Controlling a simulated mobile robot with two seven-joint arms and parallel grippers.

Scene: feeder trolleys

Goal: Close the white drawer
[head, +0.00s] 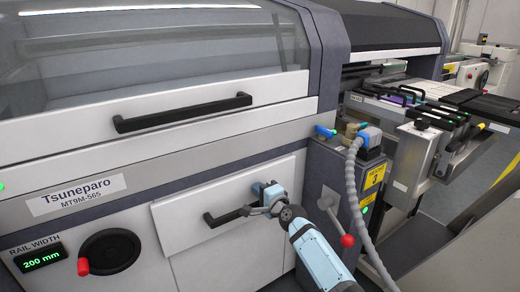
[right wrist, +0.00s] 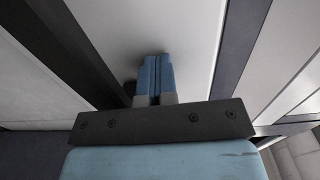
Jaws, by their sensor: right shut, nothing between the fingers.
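The white drawer (head: 185,222) is a pale front panel with a black bar handle (head: 228,214), low on the machine in the head view. Its front seems to stand slightly proud of the panel below; how far out it is I cannot tell. My right gripper (head: 262,190) is shut and empty, its blue fingertips at the drawer front by the handle's right end. In the right wrist view the shut blue fingers (right wrist: 156,75) point at the white front, with the dark handle to their left. Whether they touch it I cannot tell. My left gripper is out of view.
A long black handle (head: 185,113) on the upper cover runs above the drawer. A black round knob (head: 110,252) with a red grip is at lower left. A red-tipped lever (head: 346,240) and a grey hose (head: 356,200) stand close right of my arm.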

